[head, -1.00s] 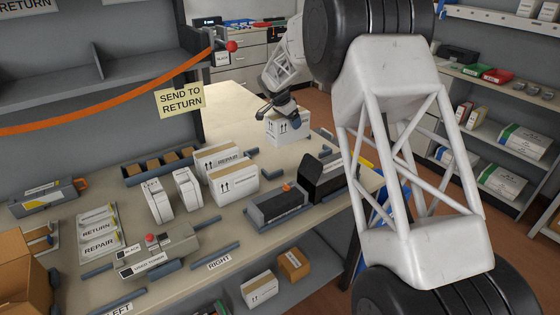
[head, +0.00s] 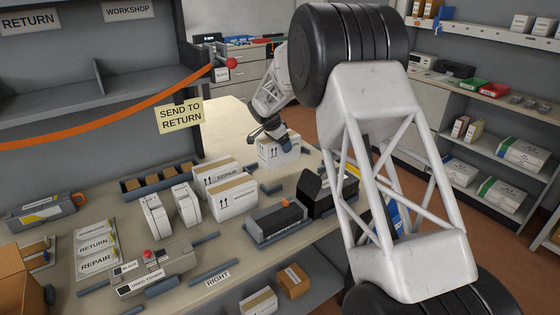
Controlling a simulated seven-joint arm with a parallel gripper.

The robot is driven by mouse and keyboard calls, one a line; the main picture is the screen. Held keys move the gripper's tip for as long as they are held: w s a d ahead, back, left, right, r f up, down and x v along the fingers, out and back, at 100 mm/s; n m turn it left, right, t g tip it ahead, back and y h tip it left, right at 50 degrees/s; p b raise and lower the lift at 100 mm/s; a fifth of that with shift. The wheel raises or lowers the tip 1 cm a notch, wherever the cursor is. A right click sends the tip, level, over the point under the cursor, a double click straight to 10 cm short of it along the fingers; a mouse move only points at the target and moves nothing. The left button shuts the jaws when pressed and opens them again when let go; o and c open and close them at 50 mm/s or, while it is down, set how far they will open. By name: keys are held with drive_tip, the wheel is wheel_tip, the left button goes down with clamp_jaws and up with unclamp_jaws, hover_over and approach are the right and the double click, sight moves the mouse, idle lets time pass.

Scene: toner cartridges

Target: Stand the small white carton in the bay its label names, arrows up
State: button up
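A white carton (head: 275,155) with black up arrows on its near face stands upright, or nearly so, at the far end of the bench (head: 228,118). My gripper (head: 279,141) is at its top edge, the fingers overlapping the carton. Whether they are open or closed on it, and whether its base touches the bench, I cannot tell. Its label is too small to read. Shelf bays at the upper left carry the signs RETURN (head: 30,20) and WORKSHOP (head: 129,10). An orange strap (head: 110,103) and a SEND TO RETURN note (head: 180,115) hang there.
Two white cartons (head: 155,216) (head: 186,204) and larger arrow-marked boxes (head: 234,200) stand mid-bench. Dark cartridge units (head: 276,220) sit at the right edge. A grey device (head: 160,262) with a red button and low blue rails occupy the front.

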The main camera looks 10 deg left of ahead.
sight(270, 140)
drive_tip(key=shift+f, duration=1.45)
drive_tip(key=shift+f, duration=0.15)
drive_tip(key=shift+f, duration=1.75)
drive_tip(key=shift+f, duration=0.1)
drive_tip(key=o, duration=1.1)
drive_tip(key=shift+c, duration=0.2)
drive_tip(key=v, duration=1.1)
drive_tip(key=shift+a+r, duration=0.1)
drive_tip(key=shift+r, duration=0.25)
drive_tip(key=shift+s+r, duration=0.1)
drive_tip(key=shift+r, duration=0.05)
